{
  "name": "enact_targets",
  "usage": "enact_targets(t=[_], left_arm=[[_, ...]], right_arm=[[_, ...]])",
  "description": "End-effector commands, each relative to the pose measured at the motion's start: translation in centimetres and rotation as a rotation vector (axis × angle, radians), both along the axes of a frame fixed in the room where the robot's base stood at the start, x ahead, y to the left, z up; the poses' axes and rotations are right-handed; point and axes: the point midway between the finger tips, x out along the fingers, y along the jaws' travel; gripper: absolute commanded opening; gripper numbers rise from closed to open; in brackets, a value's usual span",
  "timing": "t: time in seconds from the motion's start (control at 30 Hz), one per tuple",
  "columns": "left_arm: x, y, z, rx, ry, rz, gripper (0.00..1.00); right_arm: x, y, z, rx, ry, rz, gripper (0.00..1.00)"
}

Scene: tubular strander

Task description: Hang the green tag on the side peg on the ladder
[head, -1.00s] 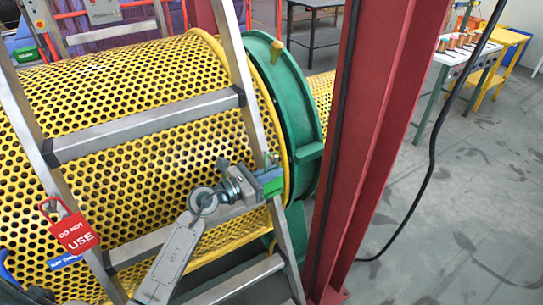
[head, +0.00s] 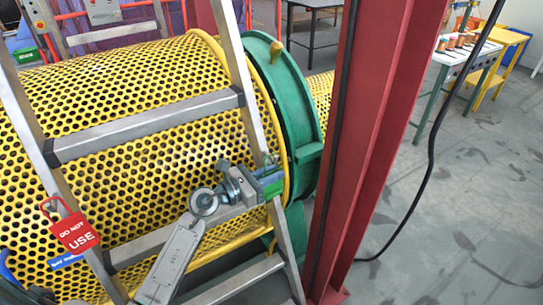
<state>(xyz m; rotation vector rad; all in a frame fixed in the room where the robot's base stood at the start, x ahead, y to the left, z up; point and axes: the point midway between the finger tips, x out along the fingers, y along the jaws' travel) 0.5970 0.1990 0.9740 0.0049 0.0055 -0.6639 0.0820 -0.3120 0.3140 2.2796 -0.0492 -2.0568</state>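The metal ladder (head: 146,124) stands in front of the yellow perforated drum. My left gripper (head: 266,180) is at the ladder's right rail and seems shut on the green tag (head: 272,188). Only a small green part of the tag shows, at the fingertips. A thin green bit, perhaps its loop, shows just above, against the rail. The side peg cannot be made out there; whether the loop is around it cannot be told. My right gripper is not in view.
The yellow drum (head: 120,90) is close behind the ladder. A red steel column (head: 362,150) stands just right of the gripper. Open floor lies farther right.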

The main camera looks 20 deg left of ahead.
Motion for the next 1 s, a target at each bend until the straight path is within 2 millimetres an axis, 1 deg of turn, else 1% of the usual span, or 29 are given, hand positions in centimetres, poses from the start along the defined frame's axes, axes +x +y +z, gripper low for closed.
enact_targets(t=[0.43, 1.0], left_arm=[[0.1, 0.3, 0.2, 0.004, -0.008, 0.008, 0.30], [-2.7, 2.5, -0.2, 0.006, 0.000, 0.007, 0.30]], right_arm=[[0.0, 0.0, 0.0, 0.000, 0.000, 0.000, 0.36], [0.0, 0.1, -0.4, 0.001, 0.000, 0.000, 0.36]])
